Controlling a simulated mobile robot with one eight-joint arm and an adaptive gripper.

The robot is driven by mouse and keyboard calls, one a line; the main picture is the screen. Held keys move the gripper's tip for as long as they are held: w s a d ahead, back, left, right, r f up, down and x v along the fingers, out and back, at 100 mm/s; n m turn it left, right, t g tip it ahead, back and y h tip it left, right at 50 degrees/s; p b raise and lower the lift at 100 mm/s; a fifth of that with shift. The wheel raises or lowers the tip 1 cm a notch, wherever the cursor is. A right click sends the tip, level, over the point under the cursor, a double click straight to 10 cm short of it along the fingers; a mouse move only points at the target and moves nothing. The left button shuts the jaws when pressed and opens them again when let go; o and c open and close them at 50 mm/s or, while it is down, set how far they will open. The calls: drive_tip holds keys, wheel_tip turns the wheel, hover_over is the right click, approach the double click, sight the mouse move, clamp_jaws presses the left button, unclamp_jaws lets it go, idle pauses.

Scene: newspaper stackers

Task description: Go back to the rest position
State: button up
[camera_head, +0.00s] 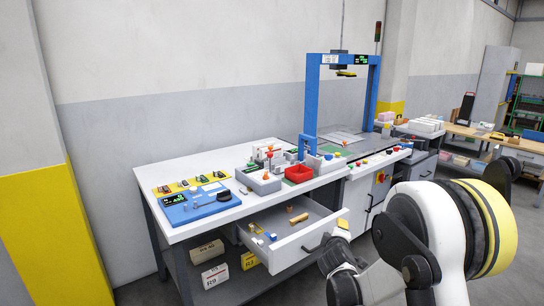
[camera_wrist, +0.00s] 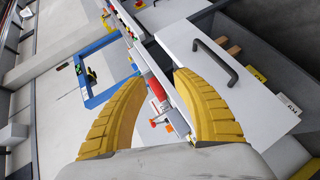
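My gripper (camera_wrist: 160,77) shows in the wrist view as two ridged yellow fingers. They stand apart, and I see nothing held between them. Workbench parts and a red bin (camera_wrist: 155,88) show in the background through the gap. In the head view my arm fills the lower right, in front of the workbench (camera_head: 190,228). The gripper's fingers cannot be made out there.
The workbench drawer (camera_head: 300,243) is pulled out, with a few small items inside. A blue device (camera_head: 199,204), a red bin (camera_head: 299,173) and a blue gantry frame (camera_head: 311,105) stand on top. Labelled boxes (camera_head: 215,276) sit below. Grey floor lies at the right.

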drive_tip(key=s+d+r+m+g, duration=0.15)
drive_tip(key=s+r+m, duration=0.25)
drive_tip(key=s+r, duration=0.45)
drive_tip(key=s+a+m+g+y, duration=0.2)
drive_tip(key=s+m, duration=0.2)
drive_tip(key=s, duration=1.2)
drive_tip(key=s+a+m+g+y, duration=0.2)
drive_tip(key=s+a+m+g, duration=0.1)
drive_tip(key=s, duration=1.4)
drive_tip(key=shift+f+m, duration=0.15)
drive_tip(key=shift+m, duration=0.25)
